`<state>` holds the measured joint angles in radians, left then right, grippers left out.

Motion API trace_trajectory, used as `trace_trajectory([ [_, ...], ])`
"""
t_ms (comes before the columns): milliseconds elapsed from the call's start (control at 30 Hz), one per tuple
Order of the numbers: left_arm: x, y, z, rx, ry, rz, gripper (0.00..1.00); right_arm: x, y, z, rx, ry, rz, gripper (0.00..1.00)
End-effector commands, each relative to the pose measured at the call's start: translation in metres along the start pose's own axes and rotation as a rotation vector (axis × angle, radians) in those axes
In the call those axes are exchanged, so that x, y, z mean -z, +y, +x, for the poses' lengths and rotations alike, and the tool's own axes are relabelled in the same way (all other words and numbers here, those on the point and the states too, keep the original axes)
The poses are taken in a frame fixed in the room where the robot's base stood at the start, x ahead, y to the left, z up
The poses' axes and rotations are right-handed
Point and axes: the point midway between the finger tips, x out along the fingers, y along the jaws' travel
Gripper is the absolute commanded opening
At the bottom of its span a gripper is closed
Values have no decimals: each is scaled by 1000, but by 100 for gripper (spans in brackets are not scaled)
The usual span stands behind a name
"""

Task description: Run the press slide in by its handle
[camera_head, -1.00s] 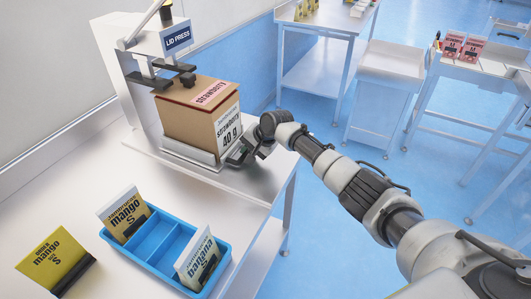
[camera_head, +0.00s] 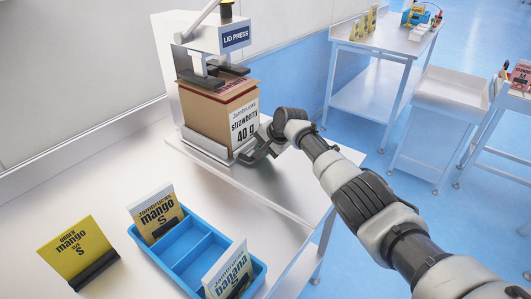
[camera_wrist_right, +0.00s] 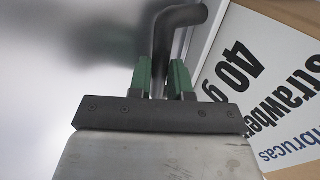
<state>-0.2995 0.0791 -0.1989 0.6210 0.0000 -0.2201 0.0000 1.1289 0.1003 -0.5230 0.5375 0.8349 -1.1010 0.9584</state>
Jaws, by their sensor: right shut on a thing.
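The lid press (camera_head: 206,42) stands on the white table at the upper left in the head view. A brown carton (camera_head: 203,112) with a "strawberry 40 g" label sits upright on the metal press slide (camera_head: 205,148), its top mostly under the dark press plates. My right gripper (camera_head: 258,150) is at the slide's near right corner, beside the carton. In the right wrist view its green fingers (camera_wrist_right: 161,78) are shut on the bent grey handle (camera_wrist_right: 178,18), with the carton's label (camera_wrist_right: 255,75) close on the right. My left gripper is out of view.
A blue divided tray (camera_head: 186,255) with mango and banana pouches stands at the front. A mango order card (camera_head: 70,248) stands left of it. Other tables (camera_head: 395,40) and a white tray stand (camera_head: 450,92) are across the blue floor.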

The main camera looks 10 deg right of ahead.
Motion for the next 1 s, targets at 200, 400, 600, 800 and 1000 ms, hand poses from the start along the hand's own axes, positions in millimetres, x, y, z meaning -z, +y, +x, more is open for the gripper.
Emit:
trace_trajectory([
  [200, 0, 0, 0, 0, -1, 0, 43, -1, -3, 0, 7, 2, -1, 0],
  [400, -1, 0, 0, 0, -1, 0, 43, -1, -4, -1, 9, 3, -1, 28],
  [600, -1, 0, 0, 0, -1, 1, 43, 0, -2, 0, 6, 2, -1, 44],
  [800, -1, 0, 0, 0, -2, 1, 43, 0, -1, 0, 2, 1, 0, 44],
  [1000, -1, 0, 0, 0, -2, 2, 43, 0, 0, 1, 0, 0, 1, 44],
])
